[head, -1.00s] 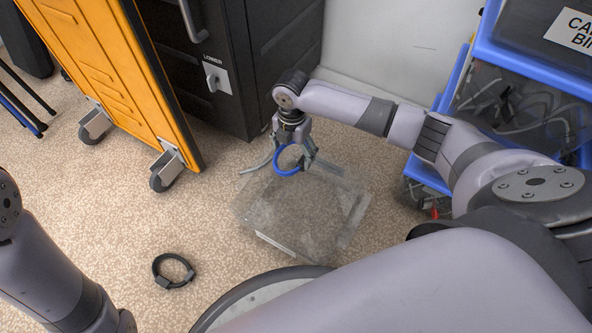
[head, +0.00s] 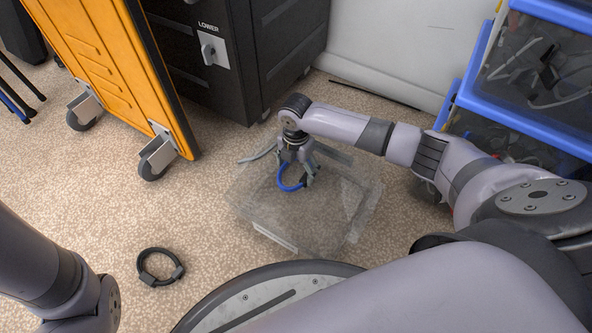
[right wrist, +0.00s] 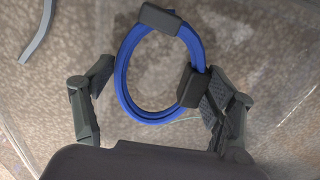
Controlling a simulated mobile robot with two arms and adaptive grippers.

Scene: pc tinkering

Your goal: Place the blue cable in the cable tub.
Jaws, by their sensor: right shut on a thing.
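The blue cable (head: 287,187) is a coiled loop with dark clips. It hangs from my right gripper (head: 297,175), which is shut on it. In the right wrist view the blue loop (right wrist: 121,82) lies between the fingers, one finger against a dark clip (right wrist: 191,87). The cable tub (head: 335,222) is a clear, see-through box on the floor. The gripper and cable are over or inside its opening; I cannot tell how deep. My left arm shows at the lower left, but its gripper is out of view.
A black cable loop (head: 160,267) lies on the floor left of the tub. A grey cable end (head: 257,154) shows at the tub's back left. An orange wheeled cart (head: 110,70) and black cabinet (head: 225,80) stand behind. Blue-rimmed bins (head: 520,118) stand at the right.

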